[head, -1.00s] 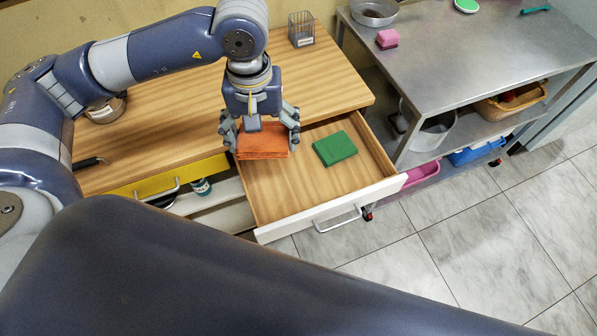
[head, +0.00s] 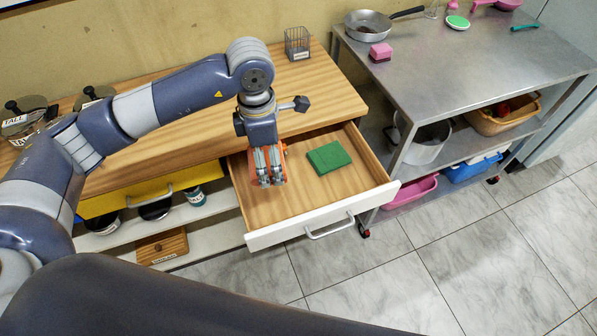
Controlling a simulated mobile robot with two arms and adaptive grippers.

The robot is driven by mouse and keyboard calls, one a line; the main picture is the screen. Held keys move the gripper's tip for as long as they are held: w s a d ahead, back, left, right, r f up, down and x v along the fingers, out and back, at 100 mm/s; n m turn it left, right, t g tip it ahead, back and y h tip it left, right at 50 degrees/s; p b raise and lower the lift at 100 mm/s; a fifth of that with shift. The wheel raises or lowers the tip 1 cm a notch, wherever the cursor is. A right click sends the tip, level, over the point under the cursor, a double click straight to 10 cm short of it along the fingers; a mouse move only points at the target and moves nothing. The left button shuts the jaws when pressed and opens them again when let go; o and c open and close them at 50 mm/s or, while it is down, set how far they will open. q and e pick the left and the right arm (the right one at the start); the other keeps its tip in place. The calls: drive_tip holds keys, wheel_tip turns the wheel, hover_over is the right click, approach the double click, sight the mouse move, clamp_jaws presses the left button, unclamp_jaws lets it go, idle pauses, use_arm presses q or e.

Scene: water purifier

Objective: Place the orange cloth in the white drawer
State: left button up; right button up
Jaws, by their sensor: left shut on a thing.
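The white drawer (head: 278,232) is pulled out under the wooden counter. A flat green cloth or sponge (head: 328,157) lies on its wooden bottom. My left gripper (head: 270,180) is over the left part of the drawer, pointing down. It is shut on the orange cloth (head: 284,152). Only thin orange edges show around the fingers, and the rest of the cloth is hidden. I cannot tell whether the cloth touches the drawer bottom. My right gripper is not in view.
A yellow drawer (head: 130,196) is left of the white one, above an open shelf with jars. A wire basket (head: 298,43) stands at the counter's back. A metal table (head: 450,60) with a pan and pink sponge (head: 380,52) is at right. The drawer's front right is bare.

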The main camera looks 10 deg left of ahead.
use_arm(q)
wheel_tip(320, 180, down, 4)
drive_tip(key=w+n+b, duration=0.1)
drive_tip(key=w+n, duration=0.1)
drive_tip(key=n, duration=0.6)
drive_tip(key=n+b, duration=0.2)
drive_tip(key=n, duration=1)
hover_over(285, 192)
wheel_tip(285, 192, down, 6)
wheel_tip(285, 192, down, 5)
drive_tip(key=shift+s+f+p, duration=0.15)
drive_tip(key=shift+p, duration=0.25)
wheel_tip(285, 192, down, 4)
drive_tip(key=shift+f, duration=0.2)
drive_tip(key=shift+f, duration=0.2)
drive_tip(key=o, duration=1)
drive_tip(key=shift+c, duration=0.2)
